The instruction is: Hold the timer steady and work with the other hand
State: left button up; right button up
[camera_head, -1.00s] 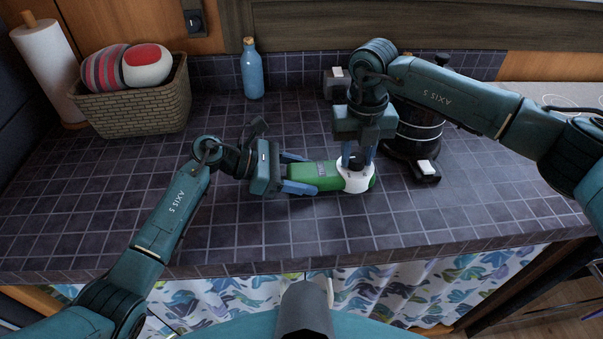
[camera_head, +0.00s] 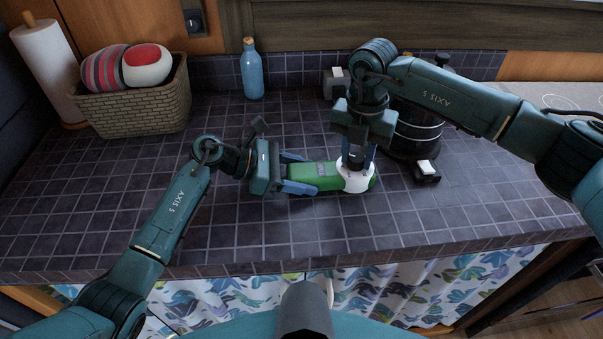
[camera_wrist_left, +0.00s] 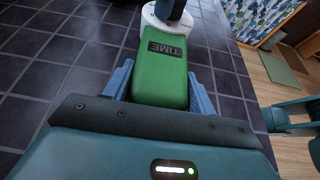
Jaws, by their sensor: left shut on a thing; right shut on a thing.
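The timer (camera_head: 316,177) is a green body with a dark label and a white dial face at its right end. It lies on the dark tiled counter. My left gripper (camera_head: 297,174) is shut on the green body from the left. The left wrist view shows the timer (camera_wrist_left: 160,84) between the two blue fingers, with its label reading "TIME". My right gripper (camera_head: 357,160) points down from above over the white dial end and is shut on the dark knob (camera_head: 356,163). The fingers partly hide the knob.
A wicker basket (camera_head: 140,108) with cushions, a paper towel roll (camera_head: 47,55) and a blue bottle (camera_head: 252,72) stand at the back. A dark round appliance (camera_head: 418,133) stands behind the right gripper. The front counter is clear.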

jog(key=shift+m, duration=1.5)
jog(key=shift+m, duration=1.4)
jog(key=shift+m, duration=1.4)
